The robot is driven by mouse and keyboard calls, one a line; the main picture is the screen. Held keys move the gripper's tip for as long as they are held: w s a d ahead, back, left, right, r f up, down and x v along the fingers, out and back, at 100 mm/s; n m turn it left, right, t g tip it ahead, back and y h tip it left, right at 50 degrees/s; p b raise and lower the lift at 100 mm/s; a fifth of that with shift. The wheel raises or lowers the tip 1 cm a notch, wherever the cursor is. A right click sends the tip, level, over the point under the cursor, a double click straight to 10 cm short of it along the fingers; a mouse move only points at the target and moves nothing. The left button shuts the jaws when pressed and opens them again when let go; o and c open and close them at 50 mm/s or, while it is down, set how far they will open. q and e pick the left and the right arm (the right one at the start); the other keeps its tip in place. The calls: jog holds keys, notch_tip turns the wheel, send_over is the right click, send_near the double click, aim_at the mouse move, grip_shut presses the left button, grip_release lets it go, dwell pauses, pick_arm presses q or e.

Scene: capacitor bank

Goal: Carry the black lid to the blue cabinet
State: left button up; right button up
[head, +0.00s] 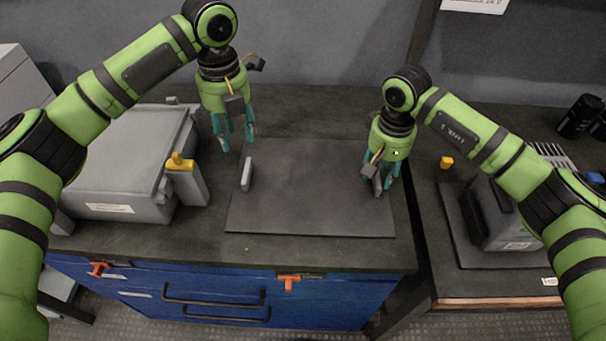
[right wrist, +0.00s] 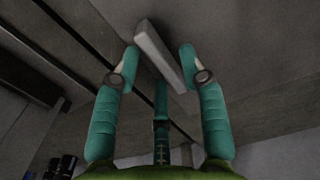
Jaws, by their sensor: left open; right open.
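The black lid (head: 310,200) is a flat dark panel lying on top of the blue cabinet (head: 340,300). A grey bar handle (head: 246,173) stands on its left side. A second grey handle (right wrist: 160,50) is near its right edge, mostly hidden by my gripper in the head view. My right gripper (head: 380,182) is open at this handle, which shows between the fingers in the right wrist view; I see no grip on it. My left gripper (head: 237,142) is open and empty, above and slightly behind the left handle.
A grey case (head: 130,150) with a yellow-topped latch stands left of the lid. On the right counter are a grey unit (head: 500,220) on a dark mat, a small yellow block (head: 446,162) and black cylinders (head: 580,115). Orange latches (head: 289,281) show on the cabinet's front.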

notch_tip(320, 180, up, 11)
jog(key=shift+f, duration=0.15)
dwell(0.5)
